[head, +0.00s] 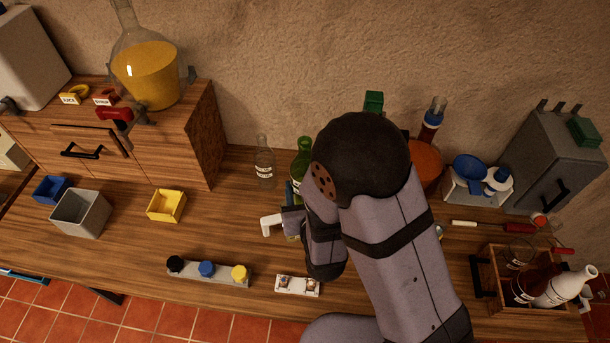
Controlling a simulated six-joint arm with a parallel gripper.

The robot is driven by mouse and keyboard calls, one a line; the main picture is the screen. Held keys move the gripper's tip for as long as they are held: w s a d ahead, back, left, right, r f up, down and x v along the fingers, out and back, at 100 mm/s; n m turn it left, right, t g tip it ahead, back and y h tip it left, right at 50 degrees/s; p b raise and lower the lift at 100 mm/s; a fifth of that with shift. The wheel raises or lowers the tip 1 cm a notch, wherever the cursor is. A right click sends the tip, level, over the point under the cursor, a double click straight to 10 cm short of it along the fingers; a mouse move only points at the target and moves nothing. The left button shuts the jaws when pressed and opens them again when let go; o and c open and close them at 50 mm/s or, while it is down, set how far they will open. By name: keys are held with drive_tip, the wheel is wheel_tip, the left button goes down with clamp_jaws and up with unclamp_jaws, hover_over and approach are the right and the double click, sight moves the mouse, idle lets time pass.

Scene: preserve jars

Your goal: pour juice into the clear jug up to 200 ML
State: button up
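A large clear glass vessel (146,75) of orange-yellow liquid, likely the juice, stands on the wooden cabinet at the upper left. A red tap (114,114) sits at the cabinet's front edge below it. I cannot make out a clear jug with a scale; my arm hides part of the counter. My gripper (280,221) is left of my arm, low over the middle of the counter, close to a green bottle (300,163). Its fingers are partly hidden, so I cannot tell whether they are open or hold anything.
A clear bottle (264,164) stands left of the green one. Yellow (166,206), grey (80,214) and blue (51,189) bins are at left. A rack with coloured caps (208,270) lies in front. A bottle crate (492,281) stands at right. Counter between yellow bin and gripper is clear.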

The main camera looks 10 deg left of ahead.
drive_tip(key=shift+r, duration=0.1)
idle(0.4)
drive_tip(key=s+d+f+n+g+h, duration=0.1)
drive_tip(key=d+f, duration=0.2)
drive_tip(key=f, duration=0.2)
drive_tip(key=s+d+f+n+h, duration=0.1)
drive_tip(key=d+f+h, duration=0.1)
drive_tip(key=f, duration=0.3)
drive_tip(key=s+d+f+n+g+h, duration=0.1)
drive_tip(key=d+f, duration=0.2)
drive_tip(key=f, duration=0.2)
drive_tip(key=shift+s+d+f+g+b, duration=0.2)
drive_tip(key=shift+d+g+b, duration=0.1)
drive_tip(key=shift+d+b, duration=0.1)
drive_tip(key=shift+w+a+f, duration=0.1)
drive_tip(key=shift+w+a, duration=0.15)
drive_tip(key=shift+a, duration=0.15)
idle(0.5)
drive_tip(key=shift+s, duration=0.1)
